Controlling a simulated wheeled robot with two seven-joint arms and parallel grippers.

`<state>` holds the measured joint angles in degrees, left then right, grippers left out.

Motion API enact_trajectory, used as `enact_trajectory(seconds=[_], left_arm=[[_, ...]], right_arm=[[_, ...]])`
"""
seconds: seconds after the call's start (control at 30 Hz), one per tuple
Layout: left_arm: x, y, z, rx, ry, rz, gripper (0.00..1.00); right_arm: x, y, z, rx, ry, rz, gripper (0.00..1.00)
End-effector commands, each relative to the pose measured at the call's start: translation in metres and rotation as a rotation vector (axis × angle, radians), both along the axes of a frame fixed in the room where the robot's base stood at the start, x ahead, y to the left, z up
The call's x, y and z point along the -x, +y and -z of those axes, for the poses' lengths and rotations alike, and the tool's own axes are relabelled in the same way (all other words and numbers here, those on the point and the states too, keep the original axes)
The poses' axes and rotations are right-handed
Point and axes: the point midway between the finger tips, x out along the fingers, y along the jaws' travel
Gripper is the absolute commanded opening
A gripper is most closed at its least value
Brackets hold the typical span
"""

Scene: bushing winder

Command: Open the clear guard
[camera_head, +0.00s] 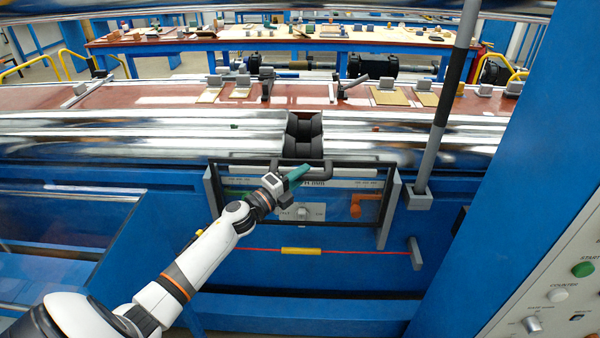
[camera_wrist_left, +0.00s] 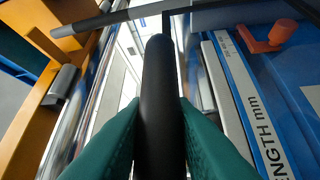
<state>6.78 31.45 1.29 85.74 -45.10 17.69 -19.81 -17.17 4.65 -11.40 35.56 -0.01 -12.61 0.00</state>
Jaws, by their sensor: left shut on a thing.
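The clear guard (camera_head: 345,190) is a see-through panel with a dark frame, in front of a small control panel on the blue machine front. A dark bar handle (camera_head: 328,169) is at its upper edge. My left gripper (camera_head: 296,173), with green fingers, is at this handle. In the left wrist view the fingers (camera_wrist_left: 158,135) are shut around the dark handle bar (camera_wrist_left: 160,85), one on each side. How far the guard is tilted is hard to tell. My right gripper is not in view.
An orange knob (camera_head: 362,206) and a white dial (camera_head: 302,213) show behind the guard. Below runs a red cord with a yellow piece (camera_head: 302,251). A grey post (camera_head: 437,130) stands to the right. Shiny rollers (camera_head: 110,135) lie above; a button console (camera_head: 558,295) is lower right.

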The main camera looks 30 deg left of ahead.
Motion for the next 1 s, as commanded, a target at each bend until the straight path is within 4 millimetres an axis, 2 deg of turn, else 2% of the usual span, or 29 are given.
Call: enact_trajectory(seconds=[0.03, 0.2, 0.3, 0.5, 0.87, 0.9, 1.0], left_arm=[[0.001, -0.001, 0.028, 0.0, 0.006, 0.002, 0.0], [0.001, 0.0, 0.06, 0.0, 0.006, 0.002, 0.0], [0.001, -0.001, 0.071, 0.0, 0.004, 0.003, 0.0], [0.001, -0.001, 0.081, -0.001, 0.003, 0.003, 0.0], [0.0, -0.001, 0.08, -0.002, 0.003, 0.002, 0.0], [0.0, -0.001, 0.08, -0.002, 0.003, 0.002, 0.26], [0.0, -0.001, 0.08, -0.002, 0.002, 0.002, 0.42]], right_arm=[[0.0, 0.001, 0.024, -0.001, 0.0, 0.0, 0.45], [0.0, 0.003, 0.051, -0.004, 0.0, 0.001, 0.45], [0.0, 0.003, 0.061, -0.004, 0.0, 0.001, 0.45], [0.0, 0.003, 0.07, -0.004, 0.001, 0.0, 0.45], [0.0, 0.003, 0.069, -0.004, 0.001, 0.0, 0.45], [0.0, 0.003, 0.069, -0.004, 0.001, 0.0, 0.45], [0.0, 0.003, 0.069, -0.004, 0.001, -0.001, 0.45]])
